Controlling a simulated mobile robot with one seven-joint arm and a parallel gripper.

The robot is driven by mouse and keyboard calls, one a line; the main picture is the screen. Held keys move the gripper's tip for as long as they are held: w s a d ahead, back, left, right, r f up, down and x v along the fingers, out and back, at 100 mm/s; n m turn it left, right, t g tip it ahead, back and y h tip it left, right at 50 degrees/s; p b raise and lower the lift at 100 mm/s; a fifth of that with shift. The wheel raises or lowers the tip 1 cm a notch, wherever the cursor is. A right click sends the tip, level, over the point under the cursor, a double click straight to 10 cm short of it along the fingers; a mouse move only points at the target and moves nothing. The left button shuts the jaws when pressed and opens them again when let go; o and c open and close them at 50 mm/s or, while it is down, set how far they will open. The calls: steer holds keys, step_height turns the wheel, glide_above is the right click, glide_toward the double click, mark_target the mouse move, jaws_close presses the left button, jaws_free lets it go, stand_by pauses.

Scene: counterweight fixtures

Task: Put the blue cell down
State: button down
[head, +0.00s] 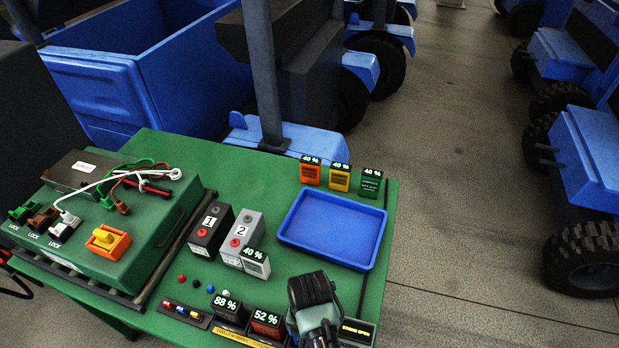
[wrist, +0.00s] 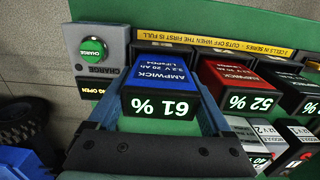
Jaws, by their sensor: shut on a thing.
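The blue cell (wrist: 162,76), labelled AMPWICK and reading 61 %, is between the fingers of my gripper (wrist: 160,92) in the wrist view. My gripper is shut on it. It is at one end of the charger (wrist: 215,45), beside the red cell (wrist: 238,83), which reads 52 %. I cannot tell whether the blue cell rests in the charger bay or hangs just above it. In the head view my gripper (head: 318,318) covers most of it. The red cell (head: 267,322) and a black cell (head: 229,310) reading 88 % stand in the charger.
An empty blue tray (head: 333,228) lies behind my gripper. Orange (head: 310,172), yellow (head: 340,178) and green (head: 371,183) cells stand behind it. A white cell (head: 256,262) stands by box 2 (head: 240,236). A green CHARGE button (wrist: 94,48) is beside a display reading OPEN.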

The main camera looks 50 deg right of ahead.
steer(key=shift+w+f, duration=0.1)
steer(key=shift+f, duration=0.55)
